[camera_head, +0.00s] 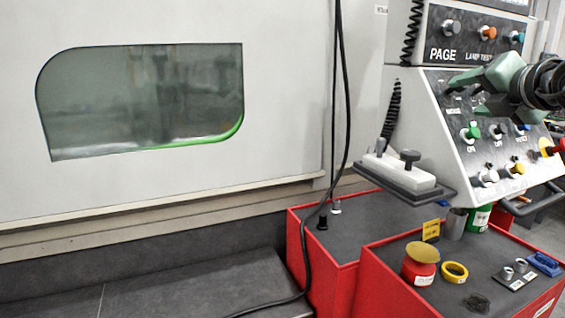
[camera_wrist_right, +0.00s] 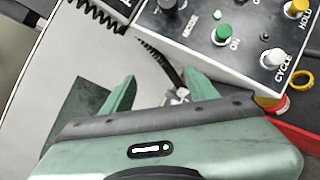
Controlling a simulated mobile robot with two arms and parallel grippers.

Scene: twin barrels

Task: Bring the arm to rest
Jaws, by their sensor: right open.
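My right gripper (camera_head: 464,92) is green and reaches in from the right edge of the head view, in front of the grey control panel (camera_head: 440,100). Its fingers are apart, with nothing between them. In the right wrist view its two green fingers (camera_wrist_right: 159,78) are spread, and the panel (camera_wrist_right: 225,60) with its green ON button (camera_wrist_right: 222,34) shows beyond them. I cannot tell how far the fingers are from the panel. My left gripper is in neither view.
Red cabinets (camera_head: 375,285) stand below the panel, bearing a red container (camera_head: 420,275), a yellow ring (camera_head: 455,272) and a blue item (camera_head: 543,263). A dark shelf with a white block (camera_head: 400,172) juts out left of the panel. Black cables (camera_head: 340,120) hang by the machine door (camera_head: 280,100).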

